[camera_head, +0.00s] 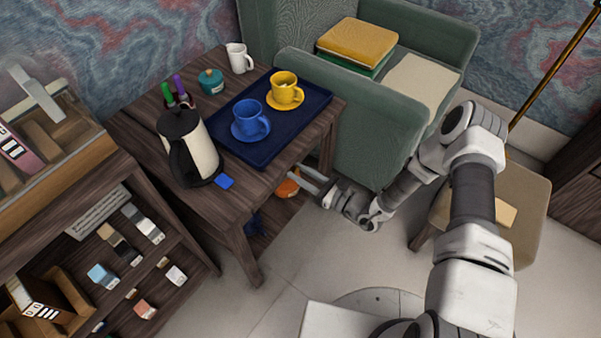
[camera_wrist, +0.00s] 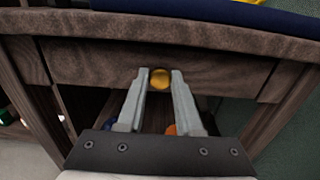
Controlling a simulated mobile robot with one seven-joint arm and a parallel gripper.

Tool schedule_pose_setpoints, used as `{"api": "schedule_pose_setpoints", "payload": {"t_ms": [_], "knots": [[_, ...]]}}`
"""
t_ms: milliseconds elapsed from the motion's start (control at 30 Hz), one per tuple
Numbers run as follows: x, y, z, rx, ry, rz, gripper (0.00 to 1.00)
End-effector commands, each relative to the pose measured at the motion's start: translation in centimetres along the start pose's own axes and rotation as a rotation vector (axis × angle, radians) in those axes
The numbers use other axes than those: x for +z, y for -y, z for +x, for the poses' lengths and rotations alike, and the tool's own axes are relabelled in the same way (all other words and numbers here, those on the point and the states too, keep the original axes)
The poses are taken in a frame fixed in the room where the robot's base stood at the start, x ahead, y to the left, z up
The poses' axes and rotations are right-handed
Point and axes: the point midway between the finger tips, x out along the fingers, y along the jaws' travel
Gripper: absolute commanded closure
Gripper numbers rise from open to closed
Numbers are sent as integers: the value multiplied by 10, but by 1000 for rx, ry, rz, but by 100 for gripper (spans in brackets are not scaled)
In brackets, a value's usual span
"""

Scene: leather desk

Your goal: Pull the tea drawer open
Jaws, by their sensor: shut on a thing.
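The tea drawer (camera_wrist: 95,65) is a dark wooden front set under the top of the small wooden table, seen in the wrist view. Its round brass knob (camera_wrist: 160,79) sits at the middle of the front. My gripper (camera_head: 301,176) reaches in under the table's right side, and its two fingers close on either side of the knob. The drawer front looks about level with the table frame, with no clear gap showing. In the head view the table top (camera_head: 143,113) hides the drawer front and the knob.
On the table are a blue tray (camera_head: 232,146) with a blue cup (camera_head: 250,118) and a yellow cup (camera_head: 285,88), and a kettle (camera_head: 188,146). A green armchair (camera_head: 372,130) stands close beside my arm. A stool (camera_head: 527,205) is at right. Clear floor lies in front.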

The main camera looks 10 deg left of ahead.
Motion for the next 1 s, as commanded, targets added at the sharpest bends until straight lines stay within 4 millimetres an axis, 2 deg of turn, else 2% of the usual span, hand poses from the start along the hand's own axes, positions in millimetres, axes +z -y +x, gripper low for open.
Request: {"api": "schedule_pose_setpoints", "payload": {"t_ms": [700, 867, 1000], "knots": [[0, 1, -2, -2, -2, 0, 100], [0, 1, -16, -3, -4, 2, 100], [0, 1, -40, -5, -5, 4, 100]]}}
